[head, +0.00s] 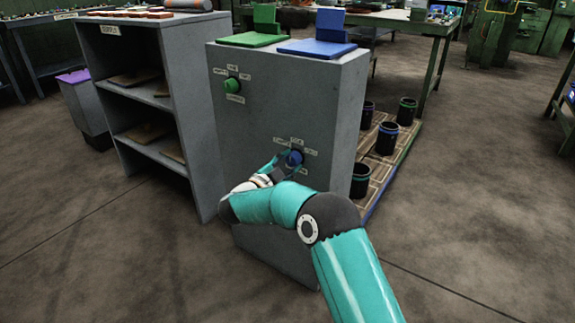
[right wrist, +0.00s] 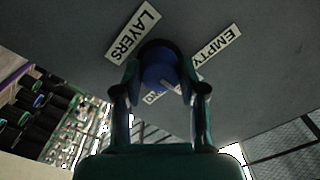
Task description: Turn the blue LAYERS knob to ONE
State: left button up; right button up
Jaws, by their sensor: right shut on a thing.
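The blue LAYERS knob (head: 294,158) sits low on the front of the grey cabinet (head: 270,110), with small white labels around it. In the right wrist view the knob (right wrist: 158,75) is between my fingertips. The LAYERS label (right wrist: 133,32) and the EMPTY label (right wrist: 217,46) are readable there. Other labels beside the knob are partly hidden by the fingers. A pale mark on the knob points to the lower right in that view. My right gripper (head: 283,163) is shut on the blue knob. My left gripper is not in view.
A green knob (head: 232,86) with labels is higher on the same cabinet. Green (head: 252,40) and blue (head: 318,47) plates lie on its top. A grey shelf unit (head: 150,90) stands at the left. Several black bins stand on a pallet at the right.

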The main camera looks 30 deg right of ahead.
jog(key=o, duration=1.2)
jog(key=shift+s+d, duration=0.15)
jog(key=shift+d, duration=0.15)
jog(key=shift+c, duration=0.2)
jog(key=shift+a, duration=0.1)
jog(key=shift+s+a, duration=0.1)
jog(key=shift+a, duration=0.45)
jog(key=v, duration=1)
jog(key=shift+s+a, duration=0.2)
jog(key=shift+a, duration=0.15)
jog(key=shift+f, duration=0.1)
